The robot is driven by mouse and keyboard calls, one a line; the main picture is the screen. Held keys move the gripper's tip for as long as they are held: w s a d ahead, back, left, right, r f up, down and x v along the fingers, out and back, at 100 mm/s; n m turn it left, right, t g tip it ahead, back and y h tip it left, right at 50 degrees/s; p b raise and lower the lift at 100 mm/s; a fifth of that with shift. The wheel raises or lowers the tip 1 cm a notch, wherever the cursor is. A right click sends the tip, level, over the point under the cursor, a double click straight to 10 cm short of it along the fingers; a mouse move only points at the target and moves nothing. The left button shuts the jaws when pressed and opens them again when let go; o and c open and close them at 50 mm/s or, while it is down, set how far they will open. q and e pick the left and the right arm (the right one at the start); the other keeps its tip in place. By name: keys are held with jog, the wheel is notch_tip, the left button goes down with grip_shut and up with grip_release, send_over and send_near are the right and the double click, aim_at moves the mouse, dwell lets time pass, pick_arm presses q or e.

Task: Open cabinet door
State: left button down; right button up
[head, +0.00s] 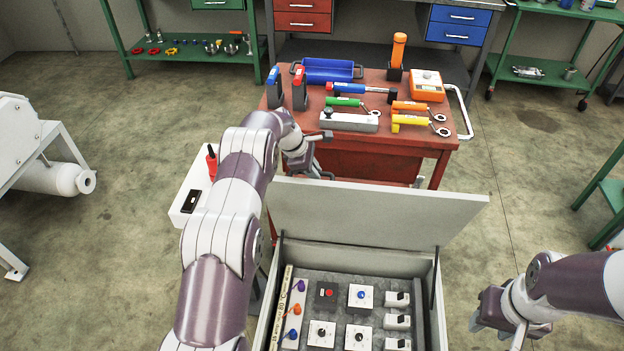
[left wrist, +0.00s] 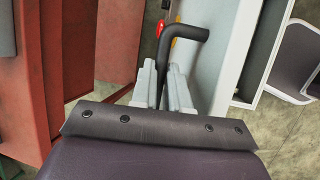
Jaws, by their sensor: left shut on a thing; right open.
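The grey cabinet (head: 437,300) stands at the bottom middle of the head view. Its door (head: 375,213) is raised at the far side and leans back, exposing the panel inside. My left gripper (head: 308,166) is behind the door's upper left part, beside the red table. In the left wrist view, its grey fingers (left wrist: 165,88) are shut on a black bent handle (left wrist: 187,33). The pale surface beside the handle appears to be the door (left wrist: 220,62). My right gripper (head: 497,318) is open and empty, right of the cabinet and apart from it.
Inside the cabinet are knobs, buttons and switches. A red table (head: 390,147) with tools stands just behind the door. A white box with a red-handled item (head: 190,190) is left of my left arm. Floor is free between the cabinet and my right gripper.

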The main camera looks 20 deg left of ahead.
pick_arm(q)
jog(key=shift+s+f, duration=0.15)
jog(key=shift+f, duration=0.25)
jog(key=c, duration=1.1)
grip_release()
jog(key=shift+f, duration=0.1)
jog(key=shift+w+a, duration=0.1)
jog(key=shift+w, duration=0.25)
jog(key=shift+s+a+r, duration=0.1)
jog(key=shift+s+r, duration=0.05)
jog(key=shift+r, duration=0.35)
jog(key=p+v, duration=0.2)
jog(key=v, duration=0.9)
jog(key=shift+a+r+p, duration=0.2)
jog(key=shift+a+p, duration=0.05)
jog(key=shift+p, duration=0.15)
